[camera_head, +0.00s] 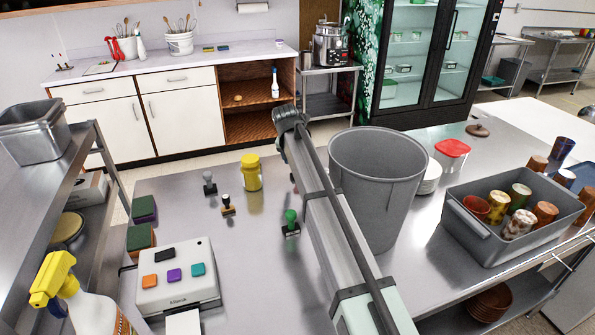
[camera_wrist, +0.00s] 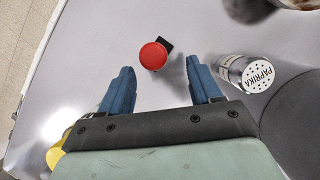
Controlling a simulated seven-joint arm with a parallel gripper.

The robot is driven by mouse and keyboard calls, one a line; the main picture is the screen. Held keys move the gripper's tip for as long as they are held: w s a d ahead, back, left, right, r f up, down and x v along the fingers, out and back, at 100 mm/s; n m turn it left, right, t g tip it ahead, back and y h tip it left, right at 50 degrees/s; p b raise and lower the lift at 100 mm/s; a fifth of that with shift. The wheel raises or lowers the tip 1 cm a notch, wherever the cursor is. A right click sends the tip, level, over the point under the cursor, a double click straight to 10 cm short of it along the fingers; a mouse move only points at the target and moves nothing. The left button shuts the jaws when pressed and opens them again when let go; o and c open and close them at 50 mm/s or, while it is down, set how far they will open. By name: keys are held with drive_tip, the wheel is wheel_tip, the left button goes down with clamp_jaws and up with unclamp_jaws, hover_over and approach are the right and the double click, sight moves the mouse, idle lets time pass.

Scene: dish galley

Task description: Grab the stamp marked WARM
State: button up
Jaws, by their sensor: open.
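In the wrist view, a red round-topped stamp (camera_wrist: 154,56) with a black base stands on the metal counter. My gripper (camera_wrist: 160,68) is open, its two blue fingers spread, with the red stamp near the gap between the fingertips and nothing held. The red stamp does not show there. No WARM marking is readable on any stamp.
A shaker labelled PAPRIKA (camera_wrist: 248,73) lies or stands right of my fingers. A large grey bin (camera_head: 378,175) stands right of my arm. A yellow jar (camera_head: 251,173) and a device with coloured buttons (camera_head: 178,280) are on the left.

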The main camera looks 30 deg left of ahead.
drive_tip(key=shift+a+x, duration=0.15)
drive_tip(key=shift+x, duration=1.1)
drive_tip(key=shift+a+x, duration=0.1)
drive_tip(key=shift+x, duration=1.15)
drive_tip(key=shift+c, duration=0.5)
